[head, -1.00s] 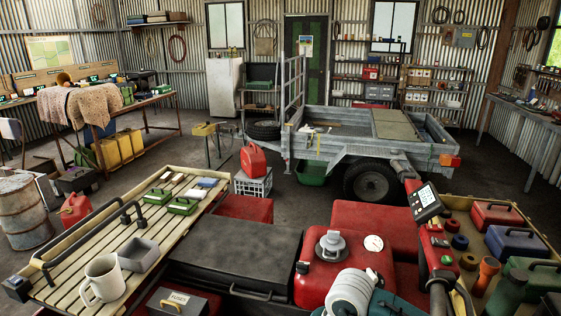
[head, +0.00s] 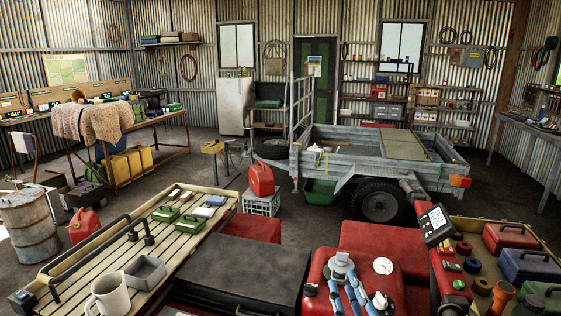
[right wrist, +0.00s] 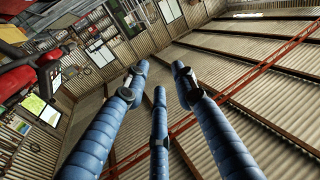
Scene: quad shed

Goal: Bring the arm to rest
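My right gripper (head: 356,291) shows as blue segmented fingers at the bottom edge of the head view. They overlap the red tank (head: 318,272) near its grey cap (head: 342,263); I cannot tell the gap between them. In the right wrist view the three fingers (right wrist: 159,80) are spread apart with nothing between them. They point toward the corrugated wall and roof. My left gripper is in neither view.
A slatted rack (head: 108,255) at left holds a mug (head: 110,296), a grey tray (head: 145,271) and green boxes. A tan tray (head: 475,222) at right holds toolboxes and bottles. A trailer (head: 345,160) stands beyond. Open floor lies at middle left.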

